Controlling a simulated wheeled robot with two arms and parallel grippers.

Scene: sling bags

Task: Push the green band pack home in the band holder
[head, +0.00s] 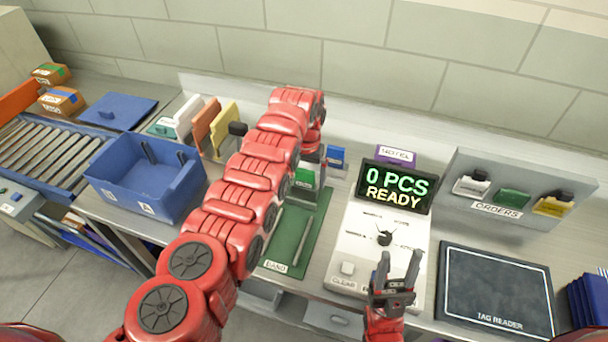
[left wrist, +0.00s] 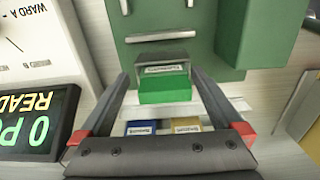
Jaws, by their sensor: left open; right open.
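The green band pack (left wrist: 165,90) sits at the grey, labelled mouth of the band holder (left wrist: 163,61) in the left wrist view, with its bright green face showing. In the head view the green pack (head: 304,178) shows just below my left wrist. My left gripper (left wrist: 160,78) is open, with one finger on each side of the pack. A gap shows beside each finger, and I cannot tell whether either touches. In the head view my arm hides most of this gripper. My right gripper (head: 397,272) is open and empty, above the front of the white counting device.
Blue (left wrist: 140,128) and yellow (left wrist: 186,126) packs sit beside the green one. A green mat (head: 291,240) with a metal bar lies in front. The white device with a "0 PCS READY" display (head: 396,187) stands to the right, a blue bin (head: 150,190) to the left.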

